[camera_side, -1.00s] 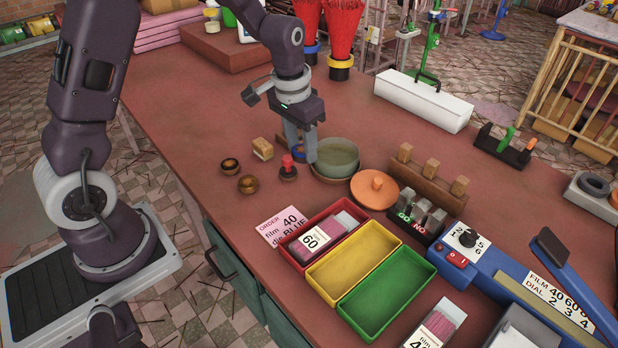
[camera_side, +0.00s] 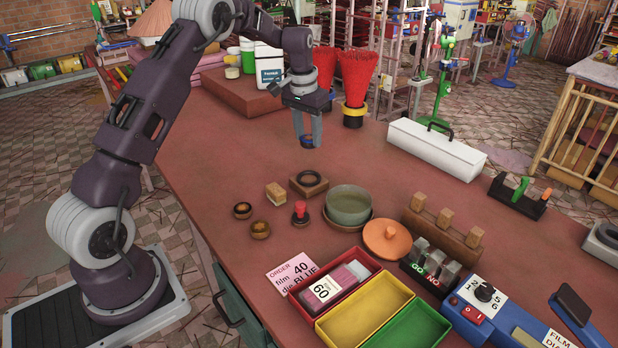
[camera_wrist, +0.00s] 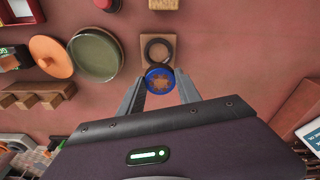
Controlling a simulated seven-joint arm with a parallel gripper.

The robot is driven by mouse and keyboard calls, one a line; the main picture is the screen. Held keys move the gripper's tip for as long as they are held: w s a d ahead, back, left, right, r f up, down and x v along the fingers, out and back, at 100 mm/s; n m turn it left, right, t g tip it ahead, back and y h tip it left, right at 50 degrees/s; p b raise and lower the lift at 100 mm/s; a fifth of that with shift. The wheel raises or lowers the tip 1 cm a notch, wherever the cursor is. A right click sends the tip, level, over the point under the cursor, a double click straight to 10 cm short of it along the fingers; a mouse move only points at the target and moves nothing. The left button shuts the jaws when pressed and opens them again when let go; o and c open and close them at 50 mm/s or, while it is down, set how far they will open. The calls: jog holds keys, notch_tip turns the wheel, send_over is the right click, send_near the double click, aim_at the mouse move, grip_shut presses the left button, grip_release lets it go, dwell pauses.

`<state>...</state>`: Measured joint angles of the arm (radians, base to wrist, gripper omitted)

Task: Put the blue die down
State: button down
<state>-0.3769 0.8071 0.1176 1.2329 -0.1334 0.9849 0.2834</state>
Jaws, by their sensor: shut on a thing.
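My gripper (camera_side: 307,138) is shut on the blue die (camera_side: 306,141), a small round piece with a blue rim. It is held in the air above the table, behind the wooden block with a black ring (camera_side: 309,180). In the wrist view the die (camera_wrist: 160,80) sits between my fingertips (camera_wrist: 160,88), its brownish, star-like middle facing the camera.
An orange lid (camera_side: 387,238) lies to the right. Red incense bundles (camera_side: 357,75) stand behind. Bare table (camera_side: 225,150) lies left of my gripper.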

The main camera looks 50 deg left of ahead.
notch_tip(320, 180, down, 9)
jog(key=shift+f, duration=0.1)
jog(key=shift+f, duration=0.25)
jog(key=shift+f, duration=0.35)
jog(key=c, duration=0.8)
grip_release()
jog(key=shift+c, duration=0.2)
